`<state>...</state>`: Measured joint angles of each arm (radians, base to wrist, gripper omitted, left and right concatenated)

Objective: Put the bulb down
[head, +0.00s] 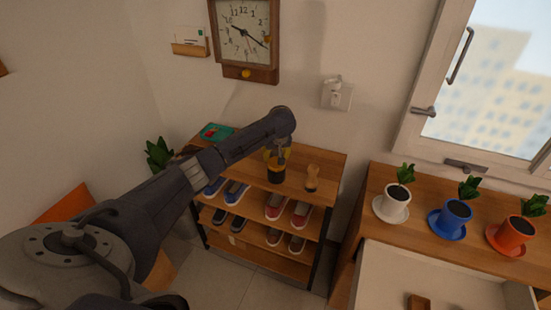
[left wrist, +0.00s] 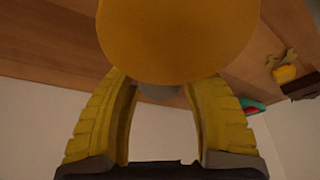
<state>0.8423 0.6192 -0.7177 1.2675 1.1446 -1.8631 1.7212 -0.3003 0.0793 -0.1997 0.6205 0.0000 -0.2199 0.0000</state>
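The bulb (left wrist: 178,40) is a round orange-yellow body that fills the top middle of the left wrist view. A small grey part shows just below it, between my fingers. My left gripper (left wrist: 160,92) has its two curved yellow fingers on either side of that grey part and looks shut on the bulb. The bulb hides the fingertips. Whether the jar touches the gripper is unclear. My right gripper is not in view.
A small brown wooden dispenser (head: 312,177) stands right of the jar. A teal-and-red item (head: 216,131) lies at the shelf's back left. Shoes fill the lower shelves. A clock (head: 246,35) hangs above. Potted plants stand on the cabinet (head: 440,236) at right.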

